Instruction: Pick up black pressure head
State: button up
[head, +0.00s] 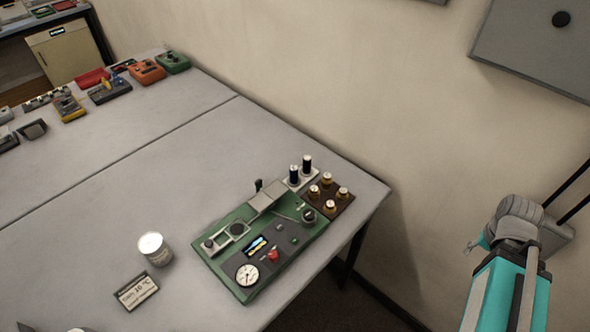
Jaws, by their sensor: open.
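Two upright dark cylinders with pale tops, a left one (294,173) and a right one (307,165), stand in a light holder (299,183) at the back of the table. A small black upright piece (258,185) stands at the back edge of the green instrument (230,277). I cannot tell for sure which of these is the black pressure head. My arm is at the right, with a teal link and grey joint, off the table's edge and well apart from these things. My gripper's fingers cannot be made out.
The instrument carries a gauge (247,274), a small screen and a red knob (272,255). A brown block (328,196) holds several gold pieces. A white can (154,248) and a temperature display (136,291) stand left. The table's middle is clear; a wall rises behind.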

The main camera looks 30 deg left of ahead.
aim_at(306, 171)
jog(key=k, duration=1.8)
jog(key=u, duration=0.9)
jog(key=i, duration=1)
